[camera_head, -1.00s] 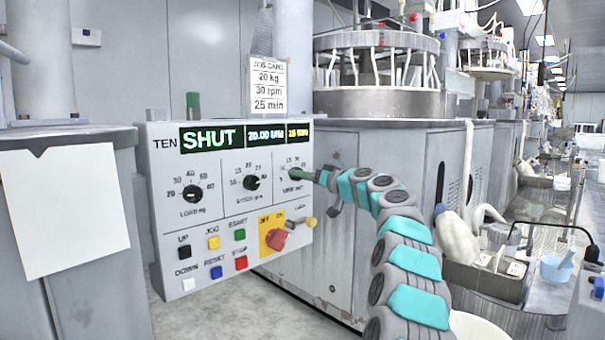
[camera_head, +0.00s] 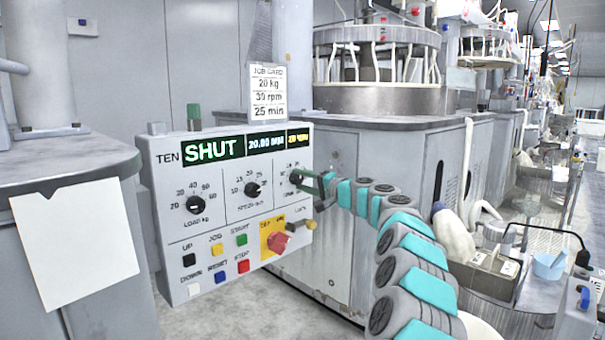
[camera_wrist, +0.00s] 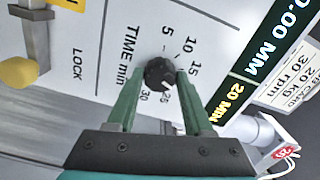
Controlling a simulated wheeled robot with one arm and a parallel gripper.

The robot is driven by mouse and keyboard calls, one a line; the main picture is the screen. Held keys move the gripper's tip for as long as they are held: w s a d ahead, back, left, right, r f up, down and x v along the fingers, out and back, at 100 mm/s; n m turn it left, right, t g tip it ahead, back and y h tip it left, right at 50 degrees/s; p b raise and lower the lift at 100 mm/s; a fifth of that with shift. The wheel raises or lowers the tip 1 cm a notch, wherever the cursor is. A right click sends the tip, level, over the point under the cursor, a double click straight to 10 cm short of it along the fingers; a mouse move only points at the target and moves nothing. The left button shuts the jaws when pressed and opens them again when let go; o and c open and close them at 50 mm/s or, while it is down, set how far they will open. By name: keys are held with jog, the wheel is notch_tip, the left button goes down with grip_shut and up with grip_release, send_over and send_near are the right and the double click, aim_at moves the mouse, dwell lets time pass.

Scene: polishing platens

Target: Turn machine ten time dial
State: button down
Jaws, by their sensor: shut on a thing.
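The time dial (camera_wrist: 160,73) is a black knob on machine ten's panel, marked TIME min, with numbers around it. In the wrist view my gripper (camera_wrist: 161,79) has its two green fingers shut on the knob, one on each side. In the head view my gripper (camera_head: 303,178) reaches the panel from the right and partly covers the dial. The panel's display (camera_head: 213,148) reads SHUT, and its yellow field (camera_wrist: 229,96) reads 20 MIN in the wrist view. The knob's exact pointer angle is hard to read.
The load dial (camera_head: 195,205) and speed dial (camera_head: 252,189) sit left of the time dial. Below are coloured buttons, a red knob (camera_head: 278,241) and a yellow lock knob (camera_head: 311,225). The job card (camera_head: 267,92) above reads 20 kg, 30 rpm, 25 min.

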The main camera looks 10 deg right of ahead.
jog(key=m+p, duration=0.3)
jog(key=shift+r+m, duration=0.25)
jog(key=shift+m, duration=0.15)
jog(key=m+p, duration=0.1)
jog(key=m, duration=0.1)
jog(key=m+p, duration=0.1)
jog(key=p, duration=0.1)
jog(key=shift+f+m+p, duration=0.2)
jog(key=shift+m+p, duration=0.1)
jog(key=shift+m, duration=0.1)
jog(key=shift+c, duration=1.5)
grip_release()
jog(key=shift+f, duration=0.1)
jog(key=shift+d, duration=0.1)
jog(key=v, duration=0.7)
jog(key=shift+s+d+b, duration=0.2)
jog(key=shift+s+b, duration=0.1)
jog(key=shift+b, duration=0.15)
